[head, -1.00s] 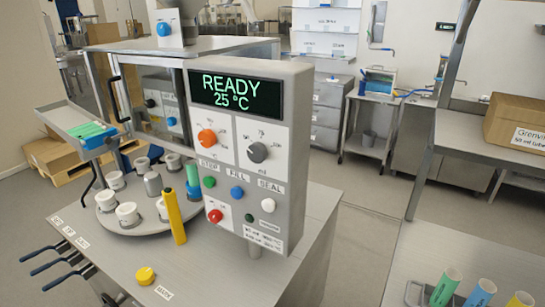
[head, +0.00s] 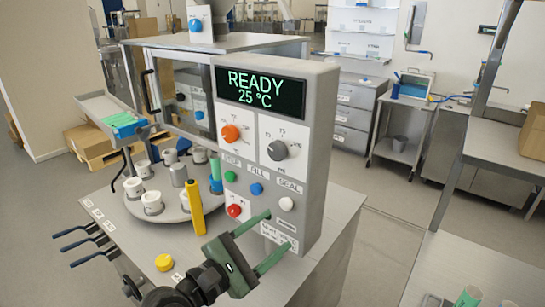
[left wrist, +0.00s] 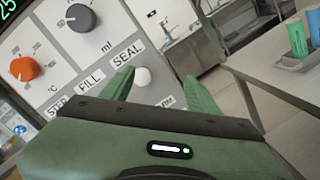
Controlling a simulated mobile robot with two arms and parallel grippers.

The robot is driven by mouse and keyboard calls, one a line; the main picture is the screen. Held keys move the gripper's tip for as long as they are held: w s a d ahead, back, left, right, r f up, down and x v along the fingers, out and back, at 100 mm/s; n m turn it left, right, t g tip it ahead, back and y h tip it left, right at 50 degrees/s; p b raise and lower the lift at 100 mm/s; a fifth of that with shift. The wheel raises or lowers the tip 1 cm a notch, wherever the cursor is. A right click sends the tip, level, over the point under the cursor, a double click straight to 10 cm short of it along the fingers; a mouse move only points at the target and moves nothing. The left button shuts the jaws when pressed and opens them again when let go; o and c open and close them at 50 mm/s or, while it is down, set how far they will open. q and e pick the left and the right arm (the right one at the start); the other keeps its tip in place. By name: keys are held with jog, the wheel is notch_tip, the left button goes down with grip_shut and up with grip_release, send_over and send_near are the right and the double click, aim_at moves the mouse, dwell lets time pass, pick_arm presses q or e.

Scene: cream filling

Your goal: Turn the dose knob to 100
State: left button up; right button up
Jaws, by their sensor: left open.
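The dose knob (head: 277,150) is the dark grey knob on the white "ml" plate at the right of the control panel. In the left wrist view the knob (left wrist: 80,18) is at the upper left, near the "ml" label. Its scale numbers are too small to read surely. My left gripper (head: 280,229) is open and empty, its green fingers in front of the lower right of the panel, below the knob and apart from it. In the left wrist view its fingers (left wrist: 158,80) are near the SEAL label. My right gripper is not in view.
The display (head: 262,92) reads READY 25 °C. An orange °C knob (head: 231,132) is left of the dose knob. Green (head: 230,176), blue (head: 256,189), white (head: 286,204) and red (head: 234,210) buttons sit below. A yellow post (head: 195,208) stands left of the panel.

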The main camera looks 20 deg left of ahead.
aim_at(274, 153)
pick_arm(q)
jog(key=w+a+r+n+t, duration=0.2)
jog(key=a+r+n+t, duration=0.3)
jog(key=r+n, duration=0.5)
jog(key=shift+y, duration=0.3)
jog(key=p+x, duration=0.2)
jog(key=x, duration=0.4)
jog(key=shift+w+d+r, duration=0.15)
jog(key=shift+w+d, duration=0.05)
jog(key=shift+w, duration=0.05)
jog(key=shift+w+d+r+p, duration=0.1)
jog(key=shift+w+d+p, duration=0.1)
jog(key=shift+w+p, duration=0.25)
grip_shut()
